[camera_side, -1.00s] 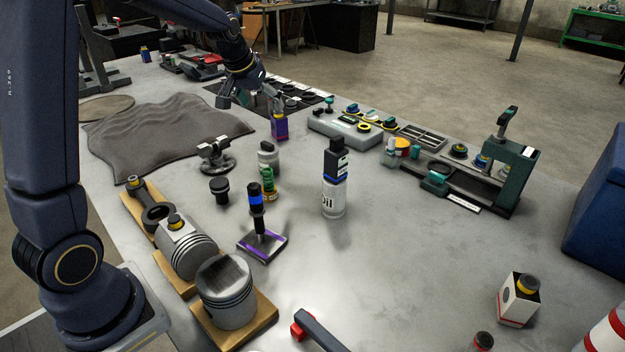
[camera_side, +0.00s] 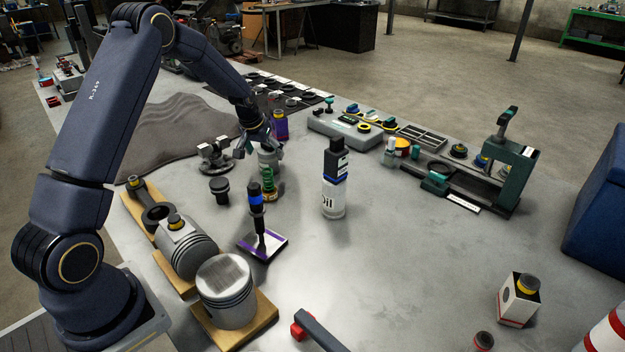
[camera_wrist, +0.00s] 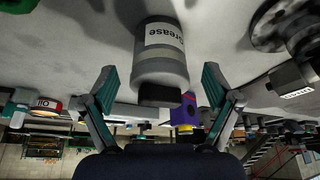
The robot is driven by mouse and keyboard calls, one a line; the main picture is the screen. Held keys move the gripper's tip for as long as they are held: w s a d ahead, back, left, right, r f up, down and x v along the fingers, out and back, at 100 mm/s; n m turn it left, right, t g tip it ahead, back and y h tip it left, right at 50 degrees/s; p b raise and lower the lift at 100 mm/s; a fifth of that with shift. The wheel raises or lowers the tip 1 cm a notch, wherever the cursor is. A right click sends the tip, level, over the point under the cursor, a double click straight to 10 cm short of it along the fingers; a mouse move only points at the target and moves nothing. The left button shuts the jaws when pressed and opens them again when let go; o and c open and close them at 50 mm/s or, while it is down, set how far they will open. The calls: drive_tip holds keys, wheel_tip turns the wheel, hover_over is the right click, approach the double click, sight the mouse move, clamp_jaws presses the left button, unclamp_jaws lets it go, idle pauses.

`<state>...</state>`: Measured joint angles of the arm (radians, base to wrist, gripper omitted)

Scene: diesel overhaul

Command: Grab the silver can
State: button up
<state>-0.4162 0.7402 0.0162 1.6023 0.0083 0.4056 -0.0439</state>
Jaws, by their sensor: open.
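The silver can (camera_side: 268,162) stands upright on the grey table in the side view, partly hidden by my gripper (camera_side: 259,151). In the wrist view the silver can (camera_wrist: 162,62) shows a white "Grease" label and a dark cap, and the picture is upside down. My gripper (camera_wrist: 158,80) is open, with one finger to each side of the can's cap end. The fingers look apart from the can, with gaps on both sides. How deep the can sits between them is hard to tell.
A green spring part (camera_side: 269,184) stands close in front of the can. A purple container (camera_side: 281,126) stands just behind it. A round metal fixture (camera_side: 215,156) is to the left, and a white oil bottle (camera_side: 333,185) to the right.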

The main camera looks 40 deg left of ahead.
sight(269, 159)
drive_tip(key=x, duration=0.4)
drive_tip(key=shift+w, duration=0.15)
drive_tip(key=shift+a, duration=0.1)
drive_tip(key=c, duration=1.4)
